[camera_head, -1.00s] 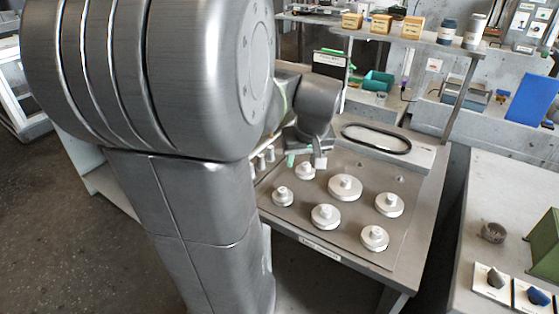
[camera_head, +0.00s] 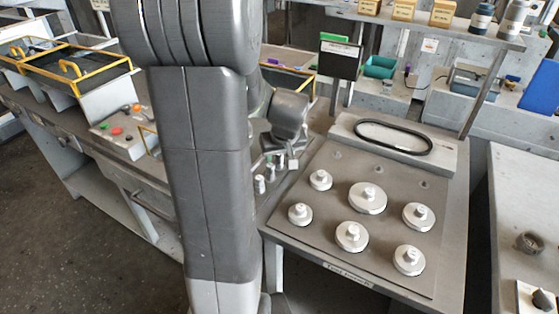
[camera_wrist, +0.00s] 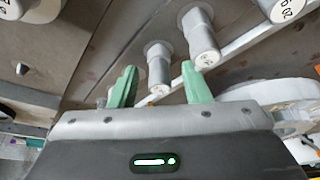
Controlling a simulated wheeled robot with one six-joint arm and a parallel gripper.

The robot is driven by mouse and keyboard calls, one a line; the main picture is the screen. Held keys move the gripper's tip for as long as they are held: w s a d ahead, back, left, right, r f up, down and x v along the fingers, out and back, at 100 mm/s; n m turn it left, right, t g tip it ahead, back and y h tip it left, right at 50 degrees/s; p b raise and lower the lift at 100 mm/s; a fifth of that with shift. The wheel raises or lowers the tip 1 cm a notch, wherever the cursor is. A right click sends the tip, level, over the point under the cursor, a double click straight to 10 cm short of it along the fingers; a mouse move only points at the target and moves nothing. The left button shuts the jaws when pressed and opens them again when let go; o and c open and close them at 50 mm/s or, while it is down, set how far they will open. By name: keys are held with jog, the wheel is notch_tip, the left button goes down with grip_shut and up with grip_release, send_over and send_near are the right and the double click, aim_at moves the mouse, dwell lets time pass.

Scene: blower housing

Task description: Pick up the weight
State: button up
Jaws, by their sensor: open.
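In the wrist view, my gripper (camera_wrist: 159,68) shows two green fingers, spread apart. A small grey cylindrical weight (camera_wrist: 158,74) with a pale labelled end appears between the fingers, with no clear contact. A second cylindrical weight (camera_wrist: 202,42) stands just to the right, and one marked 20 g (camera_wrist: 283,9) is at the top right. In the head view, a row of small weights (camera_head: 259,184) stands left of the plate, beneath my wrist. Larger knobbed disc weights, such as one (camera_head: 367,198), sit on the grey plate (camera_head: 318,225). My fingertips are mostly hidden in the head view.
A black oval ring (camera_head: 393,137) lies on a raised block behind the plate. A shelf (camera_head: 440,33) with boxes and bottles spans the back. A yellow-framed tray (camera_head: 75,75) and a button panel (camera_head: 125,125) are at the left. A separate bench (camera_head: 520,190) stands at the right.

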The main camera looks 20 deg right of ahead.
jog(key=shift+c, duration=0.4)
grip_shut()
jog(key=shift+r, duration=0.15)
notch_tip(320, 180, up, 10)
jog(key=shift+r+p, duration=0.2)
jog(key=shift+p, duration=0.25)
notch_tip(320, 180, up, 4)
jog(key=p, duration=0.3)
jog(key=shift+r, duration=0.2)
